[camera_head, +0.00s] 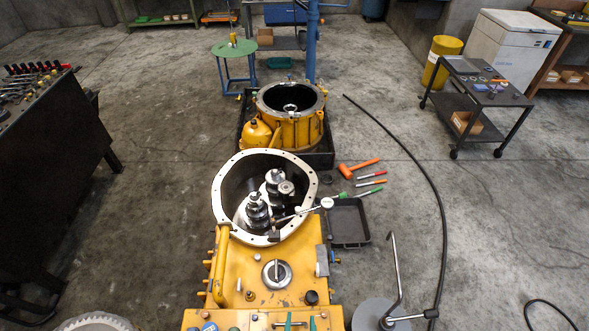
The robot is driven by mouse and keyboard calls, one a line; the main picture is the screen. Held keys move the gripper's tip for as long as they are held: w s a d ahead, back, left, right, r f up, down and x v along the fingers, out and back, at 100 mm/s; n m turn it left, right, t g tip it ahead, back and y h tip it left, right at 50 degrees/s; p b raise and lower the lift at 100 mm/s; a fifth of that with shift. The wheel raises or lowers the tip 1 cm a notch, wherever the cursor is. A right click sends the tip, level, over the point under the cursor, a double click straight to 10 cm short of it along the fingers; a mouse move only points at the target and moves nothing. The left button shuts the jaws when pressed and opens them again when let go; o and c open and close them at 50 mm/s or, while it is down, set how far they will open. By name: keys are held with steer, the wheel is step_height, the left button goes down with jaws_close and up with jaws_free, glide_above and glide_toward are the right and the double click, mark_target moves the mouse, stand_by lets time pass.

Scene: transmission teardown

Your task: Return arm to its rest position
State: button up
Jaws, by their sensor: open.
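My gripper and arm are not in view in the head camera picture. The yellow transmission housing (245,262) stands in front, with its large round flanged opening (222,185) facing up. Dark and silver gear shafts (257,210) stand upright inside the opening. A thin metal tool with a white round end (327,203) lies across the right rim. A second yellow housing (296,130), round and open at the top, sits behind in a black tray (322,160).
An orange hammer (358,166), several coloured-handled tools (370,183) and an empty black tray (348,222) lie right of the housing. A black hose (440,210) runs along the floor. A workbench (50,140) stands left, a wheeled cart (480,100) right.

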steer(key=s+a+r+n+t, duration=0.1)
steer(key=s+r+t, duration=0.1)
steer(key=s+r, duration=0.5)
steer(key=s+a+r+n+t, duration=0.1)
steer(key=s+r, duration=0.7)
steer(key=r, duration=0.8)
steer(key=shift+r+t, duration=0.3)
steer(key=shift+t, duration=0.3)
